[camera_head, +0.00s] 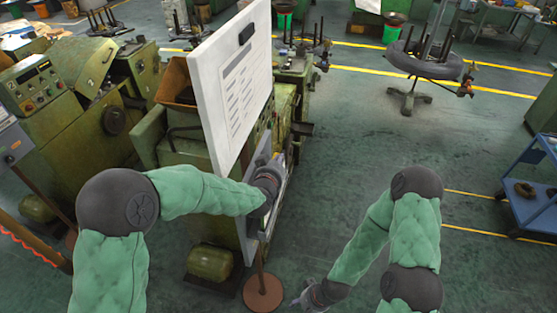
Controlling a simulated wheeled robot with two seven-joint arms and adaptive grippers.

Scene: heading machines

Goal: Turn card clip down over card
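A large white board (206,95) stands tilted at the centre left. A pale card (241,98) with rows of grey lines is on its face. A small black clip (246,34) is above the card near the board's top edge. Whether it touches the card is too small to tell. My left gripper (258,218) is below the board, in front of a grey panel, well away from the clip. Its fingers are dark and small, and their opening is unclear. My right gripper (304,299) hangs low at the bottom middle, far from the board; its opening is also unclear.
A round brown stand base (263,293) with a pole is below the board. Green machines (90,70) crowd the left and stand behind the board. A blue cart (535,185) is at the right. A dark wheeled stand (425,65) is farther back. The middle-right floor is clear.

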